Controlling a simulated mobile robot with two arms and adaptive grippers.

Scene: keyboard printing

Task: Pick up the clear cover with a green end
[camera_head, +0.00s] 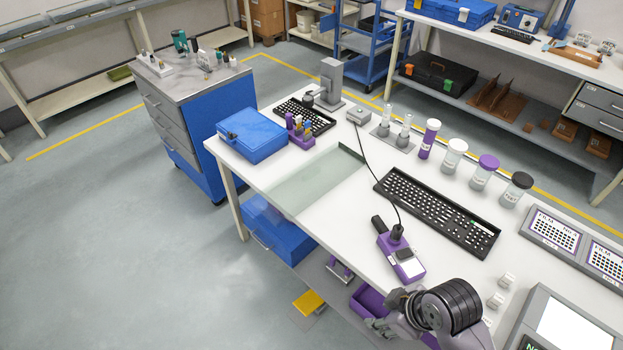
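The clear cover (318,181) is a see-through, pale green sheet on the white table (340,225). Its far right end has a darker green upright strip (352,158). Its near left end reaches the table's front edge, and the blue drawer below shows close by. My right gripper (386,315) is at the bottom of the head view, at the table's front edge, well to the right of and apart from the cover. It is seen small and partly behind its own wrist, so its opening is unclear. My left gripper is not in view.
A blue case (252,135) and a purple holder (300,134) stand left of the cover. A keyboard (436,211) and a purple handheld device (401,257) with a cable lie to its right. Several jars line the back. A purple bin (368,301) is below the table.

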